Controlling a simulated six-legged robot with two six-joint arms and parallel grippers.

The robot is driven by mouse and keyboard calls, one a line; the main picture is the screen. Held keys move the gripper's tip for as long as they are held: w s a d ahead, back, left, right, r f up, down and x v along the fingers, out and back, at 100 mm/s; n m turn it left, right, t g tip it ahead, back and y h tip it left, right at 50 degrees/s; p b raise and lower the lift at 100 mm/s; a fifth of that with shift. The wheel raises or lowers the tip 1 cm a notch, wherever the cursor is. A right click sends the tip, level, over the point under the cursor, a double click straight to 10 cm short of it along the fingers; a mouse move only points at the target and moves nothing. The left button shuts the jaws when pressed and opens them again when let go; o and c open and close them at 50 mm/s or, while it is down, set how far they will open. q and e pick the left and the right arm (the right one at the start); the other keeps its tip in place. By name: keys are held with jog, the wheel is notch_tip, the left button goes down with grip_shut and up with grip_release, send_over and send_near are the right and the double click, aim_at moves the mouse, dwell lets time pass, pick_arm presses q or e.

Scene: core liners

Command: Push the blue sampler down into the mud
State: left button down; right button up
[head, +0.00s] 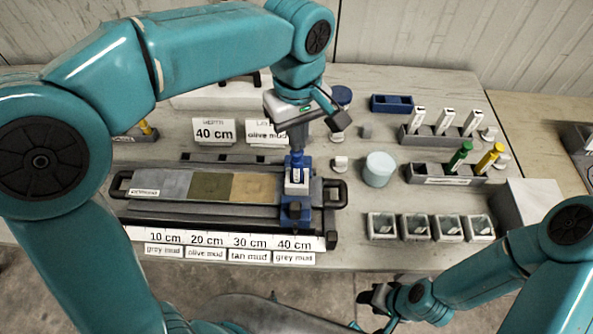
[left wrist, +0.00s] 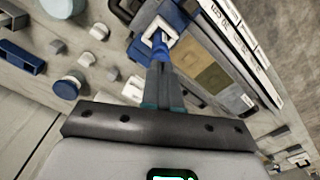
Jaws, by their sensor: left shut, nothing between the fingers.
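The blue sampler (head: 297,172) stands upright in a white square guide at the right end of the core tray (head: 120,186), in line with the 40 cm mark. The tray shows grey, olive and tan mud (head: 255,188) to its left. My left gripper (head: 298,152) is shut and empty, pointing down directly over the sampler's top. The left wrist view shows its fingertips (left wrist: 161,68) at the blue sampler top (left wrist: 160,40); I cannot tell whether they touch. The sampler's lower end is hidden. My right gripper (head: 378,298) is low at the front, its jaws unclear.
Cards reading 40 cm (head: 213,131) and olive mud (head: 266,133) stand behind the tray. A pale blue cylinder (head: 379,169) stands right of it. Racks with white, green and yellow tubes (head: 460,157) and several small clear boxes (head: 415,227) are farther right.

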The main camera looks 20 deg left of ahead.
pick_arm(q)
jog(key=shift+f, duration=0.1)
jog(key=shift+f+b, duration=0.5)
jog(key=shift+f+b, duration=0.55)
jog(key=shift+f, duration=0.25)
dwell(0.6)
dwell(0.3)
notch_tip(320, 180, up, 7)
jog(key=p, duration=0.6)
jog(key=shift+r, duration=0.1)
jog(key=shift+s, duration=0.15)
dwell(0.4)
